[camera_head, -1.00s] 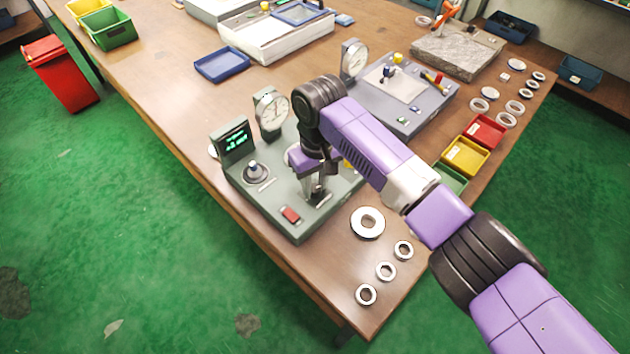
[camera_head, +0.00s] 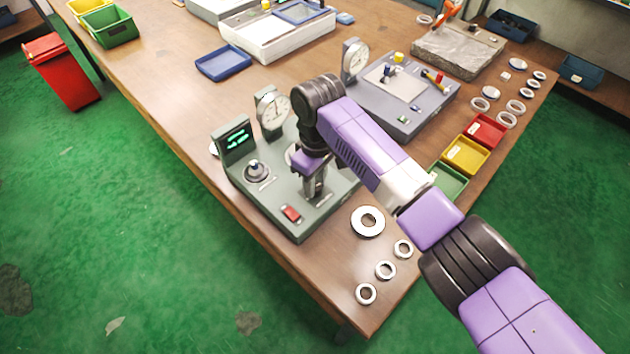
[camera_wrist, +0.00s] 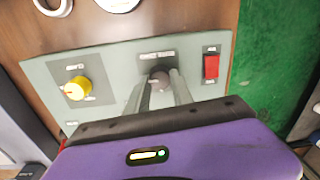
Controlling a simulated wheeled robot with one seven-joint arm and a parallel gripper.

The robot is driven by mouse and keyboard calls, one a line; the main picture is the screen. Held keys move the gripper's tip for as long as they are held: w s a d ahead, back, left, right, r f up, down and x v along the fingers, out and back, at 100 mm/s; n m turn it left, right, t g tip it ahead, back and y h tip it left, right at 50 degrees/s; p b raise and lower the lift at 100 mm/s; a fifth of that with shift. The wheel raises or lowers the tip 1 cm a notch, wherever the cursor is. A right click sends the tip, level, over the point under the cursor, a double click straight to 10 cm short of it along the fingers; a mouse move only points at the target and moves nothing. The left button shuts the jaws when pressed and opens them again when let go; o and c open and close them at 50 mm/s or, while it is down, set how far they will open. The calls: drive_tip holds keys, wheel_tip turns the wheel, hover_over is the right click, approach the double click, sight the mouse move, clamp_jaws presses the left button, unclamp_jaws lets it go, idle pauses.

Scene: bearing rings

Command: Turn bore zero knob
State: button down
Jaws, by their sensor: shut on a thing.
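The bore zero knob (camera_wrist: 158,75) is a small dark round knob on the grey-green panel in the wrist view, under an upside-down label. My gripper (camera_wrist: 162,84) has its two fingers around the knob and is shut on it. In the head view my gripper (camera_head: 317,194) points down onto the front right of the grey-green gauge station (camera_head: 262,205); the knob is hidden there. The station carries a dial gauge (camera_head: 272,110) and a small screen with green marks (camera_head: 236,139), too small to read.
A red switch (camera_wrist: 211,67) and a yellow knob (camera_wrist: 77,89) flank the gripped knob. Several metal rings, including a large one (camera_head: 368,221), lie on the table right of the station. A second grey gauge station (camera_head: 405,95) stands behind my arm.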

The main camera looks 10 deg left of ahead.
drive_tip(key=c, duration=1.1)
unclamp_jaws()
drive_tip(key=shift+w+d+r+b, duration=0.1)
drive_tip(key=shift+r+b, duration=0.3)
drive_tip(key=shift+r, duration=3.5)
